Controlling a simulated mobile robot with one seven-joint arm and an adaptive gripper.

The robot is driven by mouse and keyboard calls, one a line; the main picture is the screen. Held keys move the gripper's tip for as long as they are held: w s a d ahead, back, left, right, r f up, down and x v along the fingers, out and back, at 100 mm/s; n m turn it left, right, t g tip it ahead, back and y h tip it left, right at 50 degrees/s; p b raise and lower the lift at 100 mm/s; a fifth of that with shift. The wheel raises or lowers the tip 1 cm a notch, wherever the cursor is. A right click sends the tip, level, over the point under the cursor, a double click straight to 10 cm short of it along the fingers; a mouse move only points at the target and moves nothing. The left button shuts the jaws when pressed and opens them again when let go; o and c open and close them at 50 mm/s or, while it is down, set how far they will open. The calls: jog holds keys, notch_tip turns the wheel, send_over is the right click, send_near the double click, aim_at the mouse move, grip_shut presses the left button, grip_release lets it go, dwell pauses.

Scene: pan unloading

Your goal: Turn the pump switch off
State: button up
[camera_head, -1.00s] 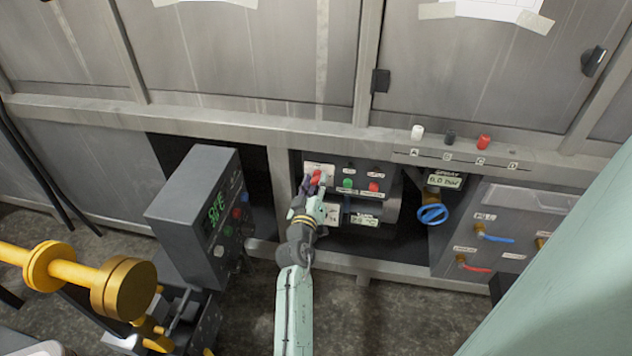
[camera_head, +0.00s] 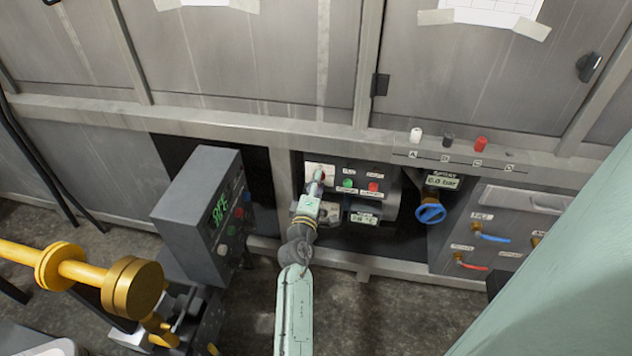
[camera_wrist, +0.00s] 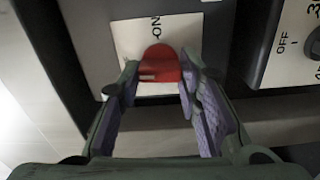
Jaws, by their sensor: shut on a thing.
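The pump switch is a red knob (camera_wrist: 158,62) on a white plate (camera_wrist: 178,30) with an ON mark above it. In the wrist view my gripper (camera_wrist: 160,73) has its purple-padded fingers on either side of the knob, shut on it. The knob's rounded end is toward the ON mark; an off mark for it is not visible. In the head view my gripper (camera_head: 317,180) reaches the white plate (camera_head: 320,168) at the left of the pump panel, and it mostly hides the knob.
Green (camera_head: 347,183) and red (camera_head: 373,187) buttons sit right of the switch. A dial plate marked OFF (camera_wrist: 290,45) shows at the wrist view's right. A blue valve wheel (camera_head: 430,213) is further right. A grey control box (camera_head: 200,190) stands to the left.

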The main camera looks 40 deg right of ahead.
jog(key=shift+n, duration=0.7)
jog(key=o, duration=1.1)
jog(key=shift+o, duration=0.2)
jog(key=v, duration=1.2)
